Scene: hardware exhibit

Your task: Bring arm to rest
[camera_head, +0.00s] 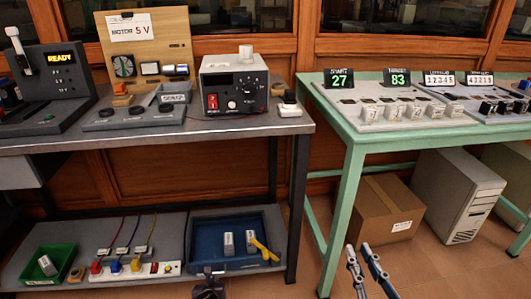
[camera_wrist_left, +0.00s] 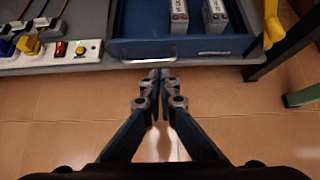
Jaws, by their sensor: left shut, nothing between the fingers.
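My left gripper (camera_head: 208,287) shows at the bottom edge of the head view, in front of the lower shelf. In the left wrist view the left gripper (camera_wrist_left: 160,76) is shut and empty, its fingertips together. The tips lie just below the front handle of the blue tray (camera_wrist_left: 185,49) in the picture; I cannot tell how far apart they are. My right gripper (camera_head: 359,247) is at the bottom of the head view, over the floor right of the bench leg. Its two fingers are apart and nothing is between them.
The blue tray (camera_head: 203,241) on the lower shelf holds white blocks and a yellow-handled item. A green bin (camera_head: 63,279) and a power strip (camera_head: 163,268) stand left of it. A green table (camera_head: 356,133) stands right, with a carton (camera_head: 374,213) beneath. The floor in front is clear.

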